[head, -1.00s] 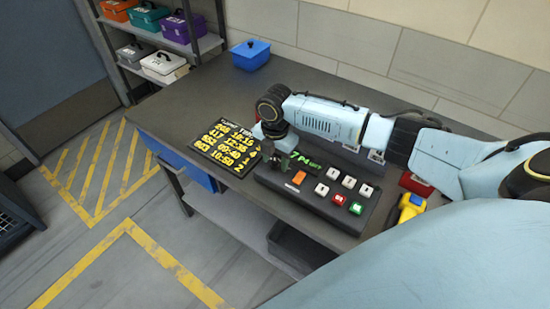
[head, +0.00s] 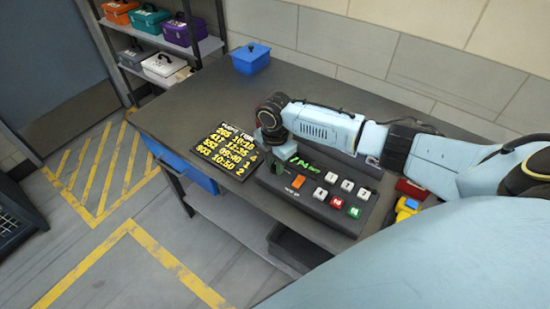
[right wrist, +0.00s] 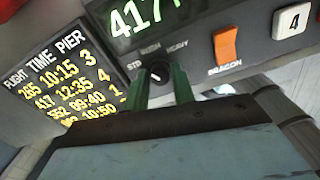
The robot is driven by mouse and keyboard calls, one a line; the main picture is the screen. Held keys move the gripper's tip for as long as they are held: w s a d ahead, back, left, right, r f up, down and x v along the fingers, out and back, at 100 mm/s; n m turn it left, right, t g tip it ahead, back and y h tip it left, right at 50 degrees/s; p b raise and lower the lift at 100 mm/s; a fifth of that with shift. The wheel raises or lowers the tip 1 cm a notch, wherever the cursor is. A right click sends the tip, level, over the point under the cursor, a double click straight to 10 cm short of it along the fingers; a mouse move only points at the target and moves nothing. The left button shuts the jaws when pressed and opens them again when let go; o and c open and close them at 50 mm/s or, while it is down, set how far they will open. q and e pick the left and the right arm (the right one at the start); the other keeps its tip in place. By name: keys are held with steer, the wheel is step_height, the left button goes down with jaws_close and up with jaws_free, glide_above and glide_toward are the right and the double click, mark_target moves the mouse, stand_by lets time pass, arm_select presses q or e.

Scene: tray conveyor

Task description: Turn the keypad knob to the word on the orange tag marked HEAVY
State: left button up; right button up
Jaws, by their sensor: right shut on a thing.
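The keypad (head: 330,208) is a dark box on the bench with a green display, an orange rocker switch and several square buttons. In the right wrist view its small black knob (right wrist: 159,72) sits below the green display (right wrist: 140,22). Around it are printed words; STD at left and HEAVY at right can be read, the middle one is blurred. My right gripper (right wrist: 160,85) has its two green fingers on either side of the knob, shut on it. In the head view my right gripper (head: 279,166) is at the keypad's left end. I cannot make out an orange tag. My left gripper is out of view.
A black board with yellow flight times (head: 227,149) lies left of the keypad. A blue box (head: 250,58) stands at the bench's back. A yellow device (head: 405,208) and a red item (head: 411,189) are at right. The bench's left part is clear.

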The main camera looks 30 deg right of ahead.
steer(key=m+p, duration=0.1)
steer(key=m, duration=0.1)
steer(key=m+p, duration=0.1)
steer(key=p, duration=0.1)
steer(key=shift+r+m+p, duration=0.2)
steer(key=shift+m+p, duration=0.1)
steer(key=shift+m, duration=0.1)
steer(key=m+p, duration=0.2)
steer(key=m, duration=0.1)
steer(key=shift+m+p, duration=0.3)
steer(key=shift+p, duration=0.1)
steer(key=m+p, duration=0.2)
steer(key=m, duration=0.2)
steer(key=shift+f+p, duration=0.1)
steer(key=shift+p, duration=0.25)
steer(key=shift+f+m+p, duration=0.1)
steer(key=shift+m+p, duration=0.75)
steer(key=shift+m, duration=1.35)
steer(key=o, duration=1)
